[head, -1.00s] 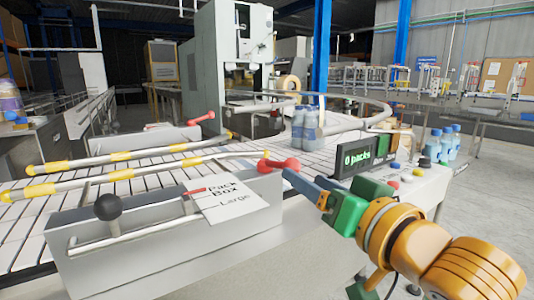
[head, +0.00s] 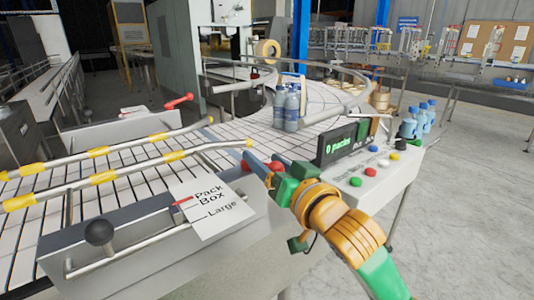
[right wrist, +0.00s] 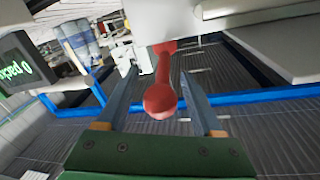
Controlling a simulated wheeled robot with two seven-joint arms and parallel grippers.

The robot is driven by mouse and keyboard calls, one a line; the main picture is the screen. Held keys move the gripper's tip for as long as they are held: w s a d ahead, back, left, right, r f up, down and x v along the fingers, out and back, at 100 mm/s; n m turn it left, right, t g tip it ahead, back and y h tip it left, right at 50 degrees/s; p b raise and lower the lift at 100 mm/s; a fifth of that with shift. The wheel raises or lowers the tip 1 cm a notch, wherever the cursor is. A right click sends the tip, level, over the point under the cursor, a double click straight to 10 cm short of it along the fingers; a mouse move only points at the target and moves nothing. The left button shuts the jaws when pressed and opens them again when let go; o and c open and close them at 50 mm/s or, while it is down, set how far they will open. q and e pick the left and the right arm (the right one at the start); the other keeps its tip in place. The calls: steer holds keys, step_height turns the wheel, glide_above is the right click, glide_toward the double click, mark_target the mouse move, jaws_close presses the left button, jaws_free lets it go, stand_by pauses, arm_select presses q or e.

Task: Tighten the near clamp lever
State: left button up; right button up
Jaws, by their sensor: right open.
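The near clamp lever is red with a round knob and shows in the right wrist view (right wrist: 160,98). In the head view the near clamp lever (head: 276,166) is partly hidden by my right gripper (head: 262,167). The right gripper is open, and it also shows in the right wrist view (right wrist: 163,115). Its two fingers lie on either side of the lever, with visible gaps between them and the knob. A second, far red lever (head: 179,101) stands on the far side of the conveyor. My left gripper is not in view.
Guide rails with yellow bands (head: 100,178) run over the conveyor. A sign card (head: 212,208) and a black knob (head: 99,232) are at the near side plate. A counter display (head: 337,143) and buttons are right of the gripper. Bottles (head: 291,107) stand behind.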

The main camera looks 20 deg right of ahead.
steer(key=shift+s, duration=0.1)
jaws_close()
stand_by(1.3)
